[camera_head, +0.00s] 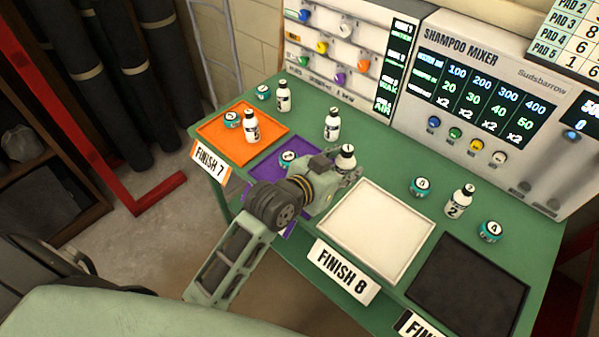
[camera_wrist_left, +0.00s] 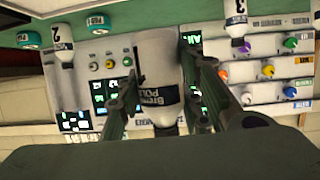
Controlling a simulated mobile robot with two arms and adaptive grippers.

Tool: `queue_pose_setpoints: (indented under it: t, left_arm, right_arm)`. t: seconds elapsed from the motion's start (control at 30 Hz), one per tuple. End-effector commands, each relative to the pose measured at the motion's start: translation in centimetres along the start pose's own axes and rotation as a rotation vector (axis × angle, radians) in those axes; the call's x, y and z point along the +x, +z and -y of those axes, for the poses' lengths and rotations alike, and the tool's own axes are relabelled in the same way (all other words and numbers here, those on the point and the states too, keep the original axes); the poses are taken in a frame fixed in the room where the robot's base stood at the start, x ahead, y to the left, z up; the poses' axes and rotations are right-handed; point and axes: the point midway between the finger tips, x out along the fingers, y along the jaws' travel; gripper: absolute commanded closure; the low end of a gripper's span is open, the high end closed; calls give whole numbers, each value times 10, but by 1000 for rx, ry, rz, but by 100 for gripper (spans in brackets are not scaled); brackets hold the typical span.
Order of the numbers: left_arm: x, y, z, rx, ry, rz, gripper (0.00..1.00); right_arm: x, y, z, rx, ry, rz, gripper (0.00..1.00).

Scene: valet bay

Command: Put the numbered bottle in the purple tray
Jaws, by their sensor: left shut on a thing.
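My left gripper (camera_head: 347,172) is shut on a white bottle (camera_head: 345,155) with a dark cap, near the border of the purple and white trays. In the left wrist view the held bottle (camera_wrist_left: 158,65) sits between the two fingers (camera_wrist_left: 160,85), appearing upside down; its label is only partly readable. The purple tray (camera_head: 262,172) is partly hidden by my left arm and holds a teal tin (camera_head: 287,158). Other bottles stand on the green table: one behind the purple tray (camera_head: 332,124), one numbered 2 (camera_head: 459,202). My right gripper is not seen.
An orange tray (camera_head: 212,135) with a bottle (camera_head: 251,127) and a tin is at the left. An empty white tray (camera_head: 375,228) and a black tray (camera_head: 470,285) lie to the right. Teal tins (camera_head: 420,187) stand nearby. The shampoo mixer (camera_head: 500,90) borders the table's back.

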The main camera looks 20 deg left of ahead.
Motion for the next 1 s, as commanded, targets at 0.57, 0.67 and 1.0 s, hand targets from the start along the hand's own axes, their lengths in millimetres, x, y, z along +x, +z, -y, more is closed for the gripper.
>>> queue_pose_setpoints:
  t: [0.57, 0.67, 1.0]
  left_arm:
    - [26, 24, 40, -6, -42, 9, 97]
    - [29, 37, 61, -7, -41, 8, 97]
    - [35, 62, 89, -12, -38, 5, 97]
  right_arm:
    - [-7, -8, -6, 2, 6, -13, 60]
    - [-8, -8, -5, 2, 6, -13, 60]
    - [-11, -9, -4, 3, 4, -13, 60]
